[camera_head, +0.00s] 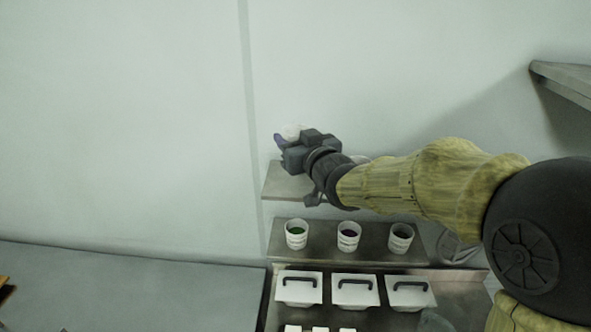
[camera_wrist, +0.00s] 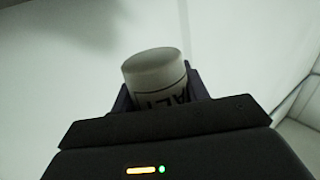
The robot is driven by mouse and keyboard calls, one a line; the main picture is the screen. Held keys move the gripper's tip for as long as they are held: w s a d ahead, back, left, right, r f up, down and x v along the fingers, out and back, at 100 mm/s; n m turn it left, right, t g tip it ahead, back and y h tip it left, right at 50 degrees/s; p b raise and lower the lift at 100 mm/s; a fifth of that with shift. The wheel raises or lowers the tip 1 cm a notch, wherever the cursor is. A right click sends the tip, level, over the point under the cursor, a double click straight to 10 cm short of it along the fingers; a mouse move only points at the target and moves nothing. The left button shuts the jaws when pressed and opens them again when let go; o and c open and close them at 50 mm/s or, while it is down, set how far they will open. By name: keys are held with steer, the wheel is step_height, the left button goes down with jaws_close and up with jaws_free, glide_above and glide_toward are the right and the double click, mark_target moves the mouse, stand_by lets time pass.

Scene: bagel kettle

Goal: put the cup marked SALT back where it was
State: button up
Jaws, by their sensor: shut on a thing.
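A white cup (camera_wrist: 155,75) with dark lettering is between my gripper's fingers (camera_wrist: 158,90) in the wrist view. Part of the marking shows, reading like "ALT" and partly hidden by the gripper. In the head view the cup (camera_head: 291,131) is a small pale shape at the end of my gripper (camera_head: 285,139). My gripper is shut on it and holds it over the left part of an upper grey shelf (camera_head: 285,184), near the wall. I cannot tell how high above the shelf it is.
Below are three white lidded boxes (camera_head: 354,290) with black handles. Another shelf (camera_head: 565,78) juts out at the upper right.

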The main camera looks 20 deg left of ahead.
mark_target(295, 179)
steer(key=shift+f, duration=1.6)
step_height(295, 179, down, 3)
steer(key=shift+r+p, duration=0.1)
steer(key=shift+p, duration=0.65)
steer(key=shift+f, duration=0.5)
steer(key=shift+w, duration=0.1)
steer(key=o, duration=0.9)
steer(key=shift+a+f, duration=0.1)
steer(key=shift+a, duration=0.05)
steer(key=shift+o, duration=0.4)
steer(key=shift+s, duration=0.2)
steer(key=shift+w+d, duration=0.2)
steer(key=shift+w, duration=0.05)
steer(key=b+v, duration=0.4)
steer(key=v, duration=0.8)
steer(key=shift+s+a, duration=0.1)
steer(key=shift+s, duration=0.1)
